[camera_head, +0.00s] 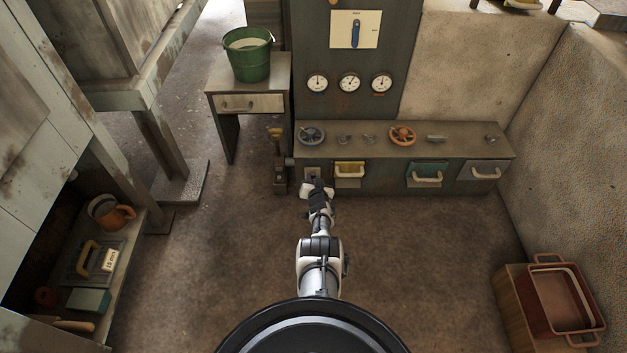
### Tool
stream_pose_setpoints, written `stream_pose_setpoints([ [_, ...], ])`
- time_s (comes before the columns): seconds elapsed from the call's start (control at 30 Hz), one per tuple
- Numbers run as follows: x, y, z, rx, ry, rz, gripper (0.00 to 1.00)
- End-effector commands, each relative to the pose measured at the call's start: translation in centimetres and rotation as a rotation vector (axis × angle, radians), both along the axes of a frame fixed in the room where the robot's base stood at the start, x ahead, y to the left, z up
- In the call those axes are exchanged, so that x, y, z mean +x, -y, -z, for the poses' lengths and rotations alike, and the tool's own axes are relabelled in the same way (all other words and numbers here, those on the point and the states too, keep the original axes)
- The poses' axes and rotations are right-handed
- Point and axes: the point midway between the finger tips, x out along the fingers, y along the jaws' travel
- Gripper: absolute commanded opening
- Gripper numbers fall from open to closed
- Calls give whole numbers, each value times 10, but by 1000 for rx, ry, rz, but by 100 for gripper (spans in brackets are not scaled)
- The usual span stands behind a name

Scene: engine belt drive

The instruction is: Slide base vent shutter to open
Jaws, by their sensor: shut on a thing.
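The base vent shutter (311,172) is a small grey plate low on the left end of the dark green engine base (395,179). My arm reaches straight forward to it. My gripper (317,184) is at the shutter's front, shut on it. The gripper covers the lower part of the shutter, so the grasped part and how far the vent is uncovered cannot be told.
A yellow-fronted drawer (349,169) is just right of my gripper, with teal (427,173) and grey (485,171) ones farther right. A brass-topped valve post (278,160) stands close on the left. A crate with red trays (557,298) is at lower right. Floor between is clear.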

Motion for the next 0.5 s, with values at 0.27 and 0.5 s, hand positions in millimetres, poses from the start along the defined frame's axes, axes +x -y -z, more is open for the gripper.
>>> stream_pose_setpoints([
  [0.27,0,0,35,0,0,-1,0],
  [0.5,0,0,34,1,-2,1,0],
])
